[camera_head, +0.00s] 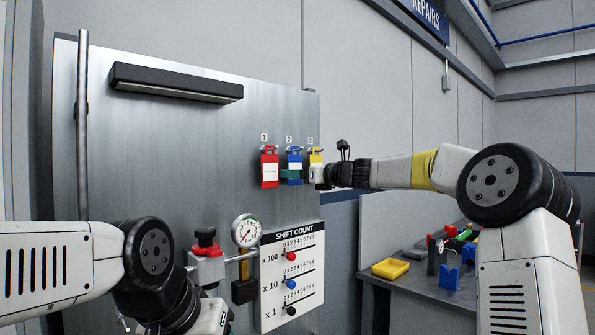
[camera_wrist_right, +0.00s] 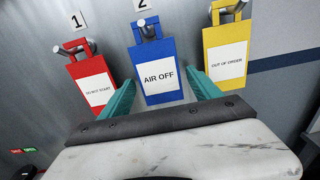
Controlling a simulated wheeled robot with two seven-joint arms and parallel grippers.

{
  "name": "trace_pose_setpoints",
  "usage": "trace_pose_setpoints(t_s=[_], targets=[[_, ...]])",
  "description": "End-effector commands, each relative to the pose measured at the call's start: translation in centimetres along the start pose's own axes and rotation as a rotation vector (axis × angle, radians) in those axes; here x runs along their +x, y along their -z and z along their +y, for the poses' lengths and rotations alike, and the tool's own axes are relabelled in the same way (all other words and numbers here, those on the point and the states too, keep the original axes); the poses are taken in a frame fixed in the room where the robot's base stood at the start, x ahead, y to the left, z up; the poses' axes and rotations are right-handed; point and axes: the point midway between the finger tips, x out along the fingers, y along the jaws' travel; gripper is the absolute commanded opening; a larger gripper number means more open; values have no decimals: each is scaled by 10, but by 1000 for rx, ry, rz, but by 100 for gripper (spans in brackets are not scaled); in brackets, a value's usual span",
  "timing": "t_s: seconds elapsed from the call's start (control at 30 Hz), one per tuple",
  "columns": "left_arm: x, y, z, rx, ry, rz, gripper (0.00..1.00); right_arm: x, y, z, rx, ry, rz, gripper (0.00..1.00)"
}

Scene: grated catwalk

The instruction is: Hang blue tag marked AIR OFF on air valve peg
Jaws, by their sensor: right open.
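The blue tag marked AIR OFF (camera_wrist_right: 162,50) hangs on hook 2 on the metal panel, between the red and yellow tags. The blue tag also shows in the head view (camera_head: 294,164). My right gripper (camera_wrist_right: 160,82) is open, its teal fingers on either side of the blue tag's lower part. Whether they touch it I cannot tell. In the head view the right gripper (camera_head: 291,174) partly covers the tag. An air fitting with a red knob (camera_head: 206,238) and a gauge (camera_head: 246,231) sits lower left on the panel. Its peg is not clearly visible.
The red tag (camera_head: 269,167) and the yellow OUT OF ORDER tag (camera_wrist_right: 226,55) hang close on both sides. A SHIFT COUNT board (camera_head: 292,262) is below. A long black handle (camera_head: 175,83) is above. A bench with a yellow tray (camera_head: 390,268) stands at right.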

Motion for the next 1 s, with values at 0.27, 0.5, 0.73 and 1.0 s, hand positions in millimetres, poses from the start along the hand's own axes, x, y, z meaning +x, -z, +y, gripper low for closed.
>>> trace_pose_setpoints(t_s=[0.27, 0.5, 0.73, 1.0], targets=[[0, 0, 0, 0, 0, 0, 56, 0, 0, 0, 0, 0, 0, 59], [0, 0, 0, 0, 0, 0, 56, 0, 0, 0, 0, 0, 0, 24], [0, 0, 0, 0, 0, 0, 56, 0, -4, 0, -1, 0, -1, 24], [0, 0, 0, 0, 0, 0, 56, 0, -7, 0, 1, -1, -1, 24]])
